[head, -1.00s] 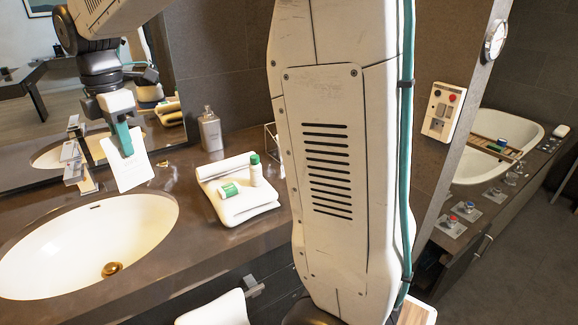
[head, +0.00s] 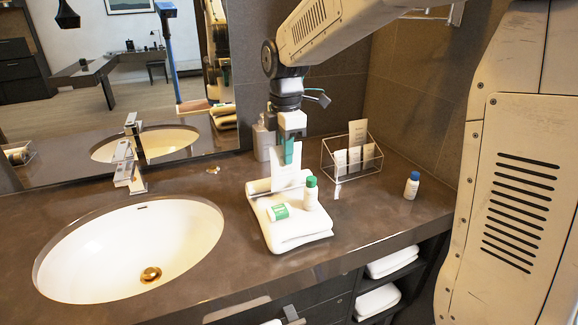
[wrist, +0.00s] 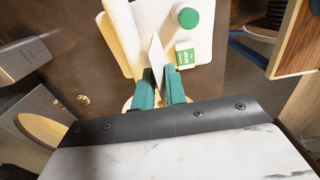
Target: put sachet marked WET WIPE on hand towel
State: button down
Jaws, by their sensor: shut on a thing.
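My gripper (head: 288,154) is shut on a white sachet (head: 284,177), which hangs upright over the back part of the hand towel. Its print is too small to read. In the wrist view the sachet (wrist: 156,52) shows nearly edge-on between the teal fingers (wrist: 159,88). The folded white hand towel (head: 299,235) lies on the counter right of the sink; it also shows in the wrist view (wrist: 150,18). Whether the sachet's lower edge touches the towel, I cannot tell.
A green-capped white bottle (head: 311,196) and a small green-and-white box (head: 277,212) sit on the towel. A dispenser (head: 262,140) stands behind. A wire rack with sachets (head: 351,157) and a blue-capped bottle (head: 411,187) are to the right. The sink (head: 125,245) is left.

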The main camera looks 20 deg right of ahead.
aim_at(286, 167)
jog(key=shift+f, duration=1.8)
jog(key=c, duration=1.4)
grip_release()
jog(key=shift+f, duration=0.1)
jog(key=shift+c, duration=0.2)
